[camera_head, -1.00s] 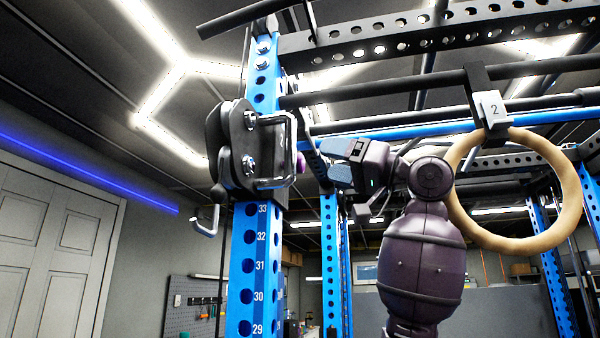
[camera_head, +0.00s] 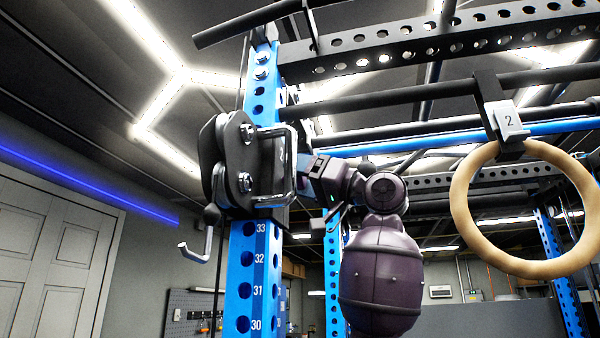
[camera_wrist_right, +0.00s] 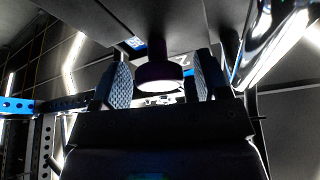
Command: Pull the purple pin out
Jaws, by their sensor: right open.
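The purple pin (camera_wrist_right: 158,74) shows in the right wrist view as a dark round knob with a purple tint and a pale lower edge. It lies between the two ridged fingers of my right gripper (camera_wrist_right: 163,78), with gaps on both sides. In the head view my right gripper (camera_head: 312,168) is at the right side of the black bracket (camera_head: 262,168) on the blue upright (camera_head: 246,270). The pin is hidden there. My right gripper is open around the pin and not closed on it. My left gripper is out of view.
A wooden ring (camera_head: 462,205) hangs right of my right arm under a tag marked 2 (camera_head: 507,120). A black bar (camera_head: 400,90) runs overhead. A silver hook (camera_head: 196,250) sticks out left of the upright. In the wrist view a shiny metal bar (camera_wrist_right: 275,45) is close on the right.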

